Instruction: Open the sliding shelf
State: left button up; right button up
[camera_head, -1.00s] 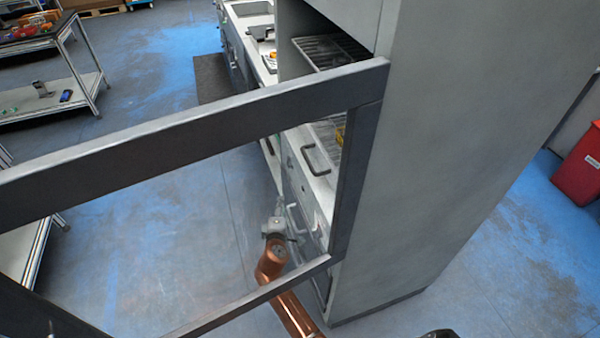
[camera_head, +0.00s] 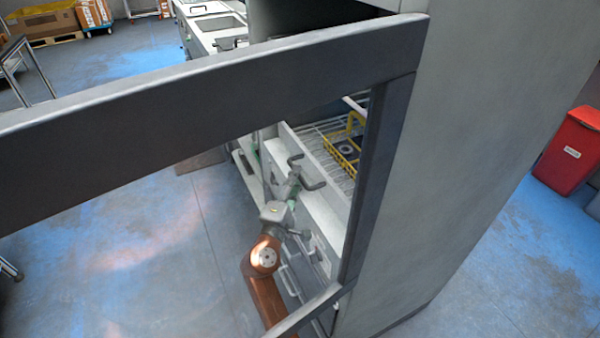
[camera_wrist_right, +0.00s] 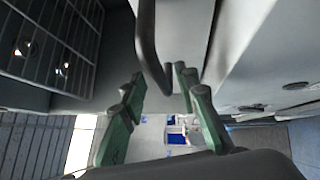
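The sliding shelf (camera_head: 325,215) has a light front panel and sits inside the tall grey cabinet. Its dark bent handle (camera_head: 313,184) sticks out from the front. My right gripper (camera_head: 293,180) is at this handle, seen through the open door frame. In the right wrist view, the handle (camera_wrist_right: 148,45) comes down from the top and its bend lies between the green-padded fingers of the right gripper (camera_wrist_right: 160,92). The fingers stand apart, with gaps beside the handle, so the gripper is open. My left gripper is out of view.
The open cabinet door's grey frame (camera_head: 200,95) crosses the head view in front of my right arm. A yellow basket (camera_head: 345,152) stands on a wire rack inside the cabinet. A red bin (camera_head: 572,150) is at the right. The floor at the left is mostly clear.

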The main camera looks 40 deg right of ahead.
jog(key=shift+x, duration=0.85)
jog(key=shift+c, duration=0.4)
grip_shut()
